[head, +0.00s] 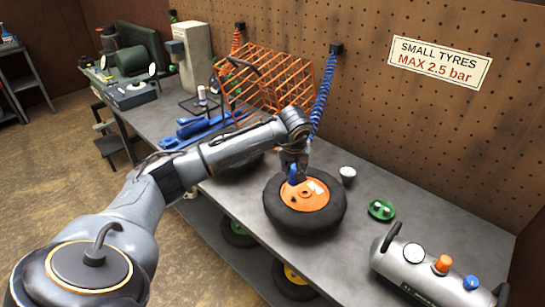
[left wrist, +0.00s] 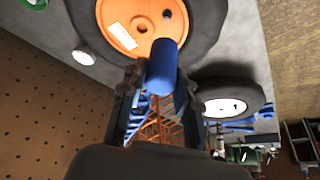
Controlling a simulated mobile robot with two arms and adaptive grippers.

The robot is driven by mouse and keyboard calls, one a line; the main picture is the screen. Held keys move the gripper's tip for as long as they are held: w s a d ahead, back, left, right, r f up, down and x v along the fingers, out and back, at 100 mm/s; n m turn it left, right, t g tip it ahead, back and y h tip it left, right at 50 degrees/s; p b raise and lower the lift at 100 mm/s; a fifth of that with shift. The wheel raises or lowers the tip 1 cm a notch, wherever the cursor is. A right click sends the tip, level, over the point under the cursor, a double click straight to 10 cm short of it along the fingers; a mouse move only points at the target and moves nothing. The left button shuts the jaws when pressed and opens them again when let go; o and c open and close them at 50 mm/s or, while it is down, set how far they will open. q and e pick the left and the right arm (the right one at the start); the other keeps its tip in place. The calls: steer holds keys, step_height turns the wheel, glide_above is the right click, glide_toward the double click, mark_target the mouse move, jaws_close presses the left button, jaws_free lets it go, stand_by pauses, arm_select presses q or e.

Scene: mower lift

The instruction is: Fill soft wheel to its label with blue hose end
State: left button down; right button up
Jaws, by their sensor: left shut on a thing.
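A black tyre with an orange hub (head: 305,193) lies flat on the bench. A small white label (head: 317,187) is on its hub and also shows in the left wrist view (left wrist: 121,36), its writing too small to read. Whether the hose end touches the wheel I cannot tell. The coiled blue hose (head: 323,95) hangs from the pegboard behind. Another wheel, with a white hub (left wrist: 225,107), is mostly hidden behind my arm in the head view. My right gripper is out of view.
A wall sign (head: 438,62) reads "SMALL TYRES MAX 2.5 bar". A white cup (head: 347,175), a green dish (head: 381,209) and a silver tank (head: 425,265) stand to the right. An orange wire cage (head: 270,80) stands behind my arm. More wheels sit on the lower shelf.

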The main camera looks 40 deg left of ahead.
mark_target(295, 180)
arm_select(q)
steer(key=shift+s+d, duration=0.1)
steer(key=shift+d, duration=0.2)
steer(key=shift+b+x, duration=0.45)
steer(key=shift+x, duration=0.5)
steer(key=shift+f+b, duration=0.55)
steer(key=shift+f, duration=0.4)
steer(key=shift+s+d+f+b, duration=0.1)
steer(key=shift+s+f+b, duration=0.05)
steer(key=shift+f+b, duration=0.45)
steer(key=shift+f, duration=0.7)
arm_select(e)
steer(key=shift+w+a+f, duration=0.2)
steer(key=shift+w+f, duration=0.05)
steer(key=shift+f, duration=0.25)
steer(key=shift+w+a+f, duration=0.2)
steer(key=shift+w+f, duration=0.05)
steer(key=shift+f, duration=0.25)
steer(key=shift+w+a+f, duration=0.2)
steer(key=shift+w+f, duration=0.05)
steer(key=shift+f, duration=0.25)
arm_select(q)
steer(key=shift+b, duration=0.3)
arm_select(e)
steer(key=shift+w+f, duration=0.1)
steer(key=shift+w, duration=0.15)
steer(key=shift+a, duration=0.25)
